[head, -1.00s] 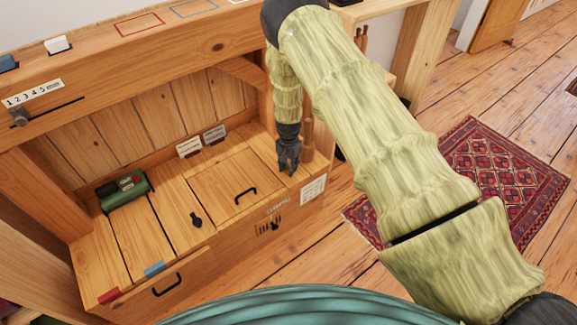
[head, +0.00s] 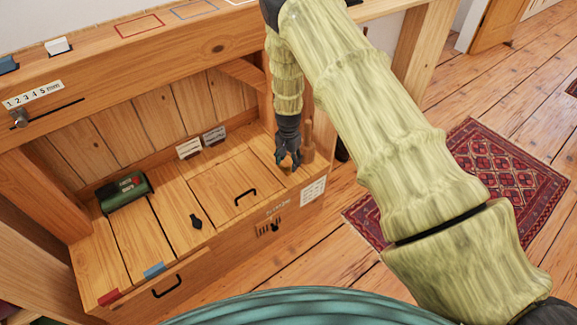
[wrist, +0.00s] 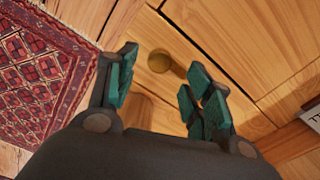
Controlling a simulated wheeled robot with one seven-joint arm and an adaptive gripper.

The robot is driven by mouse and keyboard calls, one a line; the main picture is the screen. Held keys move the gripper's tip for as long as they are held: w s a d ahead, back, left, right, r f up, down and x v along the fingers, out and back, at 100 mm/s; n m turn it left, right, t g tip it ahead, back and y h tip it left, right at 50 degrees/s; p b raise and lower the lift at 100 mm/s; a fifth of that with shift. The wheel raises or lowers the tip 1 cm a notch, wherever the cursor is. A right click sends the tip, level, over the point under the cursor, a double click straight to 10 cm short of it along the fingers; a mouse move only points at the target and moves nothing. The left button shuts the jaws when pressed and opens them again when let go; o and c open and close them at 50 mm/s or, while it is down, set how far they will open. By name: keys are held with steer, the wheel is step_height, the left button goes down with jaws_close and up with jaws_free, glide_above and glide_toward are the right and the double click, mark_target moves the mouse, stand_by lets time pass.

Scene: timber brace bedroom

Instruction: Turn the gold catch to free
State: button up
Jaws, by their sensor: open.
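A round, gold-coloured piece (wrist: 159,61), which looks like the gold catch, sits on the wooden bench top in the wrist view. It lies beyond and between my spread fingertips, apart from them. My gripper (head: 289,162) is open and empty, pointing down over the right end of the bench; it also shows in the wrist view (wrist: 160,85). In the head view I cannot make out the gold catch near my gripper. A black catch (head: 196,221) is on the bench top further left.
A wooden post (head: 308,139) stands close to the right of my gripper. A lid with a black handle (head: 245,196), a green roll-shaped object (head: 124,193) and small cards (head: 190,149) are on the bench. A red rug (head: 510,180) lies on the floor to the right.

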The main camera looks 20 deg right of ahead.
mark_target(289, 169)
step_height(289, 169, up, 8)
stand_by(0.4)
steer(key=shift+s+f, duration=0.1)
steer(key=s+d+f+n, duration=0.1)
steer(key=s+f, duration=0.4)
steer(key=s, duration=0.3)
steer(key=s+d+f+n+h, duration=0.1)
steer(key=s+f+n, duration=0.1)
steer(key=s+f, duration=0.35)
steer(key=s+d+f+n, duration=0.1)
steer(key=s+d+f, duration=0.15)
steer(key=s, duration=0.75)
steer(key=s+a+f+n, duration=0.2)
steer(key=s+f+n, duration=0.1)
steer(key=s, duration=1.2)
steer(key=s+a+r+n+y, duration=0.15)
steer(key=s+r, duration=0.25)
steer(key=s, duration=0.6)
step_height(289, 169, up, 16)
steer(key=p, duration=1.7)
steer(key=shift+a+n, duration=0.35)
steer(key=shift+a, duration=0.05)
steer(key=shift+s+h, duration=0.1)
steer(key=shift+h, duration=0.15)
